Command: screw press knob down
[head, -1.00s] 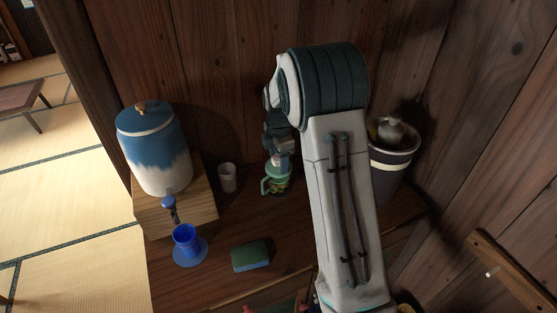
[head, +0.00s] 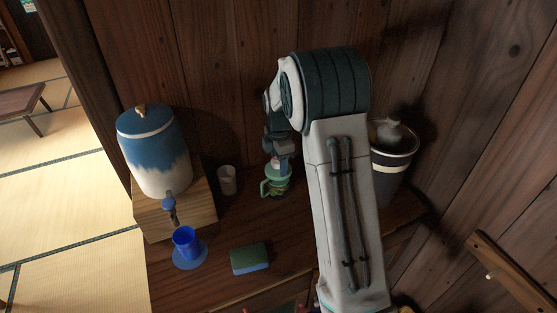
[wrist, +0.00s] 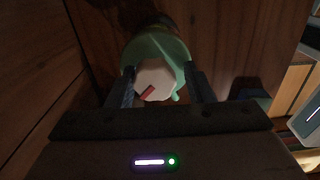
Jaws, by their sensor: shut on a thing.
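The press (head: 271,187), a small green-topped vessel with a green side handle, stands upright on the wooden counter near the back wall. It also shows in the wrist view, where its green top (wrist: 172,46) surrounds a pale round knob (wrist: 157,76) with a red mark. My gripper (wrist: 160,84) points down over the press, with one dark finger on each side of the knob. It is shut on the knob. In the head view my gripper (head: 277,162) is small and the knob is mostly hidden by it.
A blue-and-white dispenser (head: 155,155) with a tap stands on a wooden block at left. A blue cup (head: 184,240) on a saucer, a pale cup (head: 227,180) and a green-and-blue sponge (head: 249,259) are nearby. A dark bin (head: 393,165) stands right, behind my arm.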

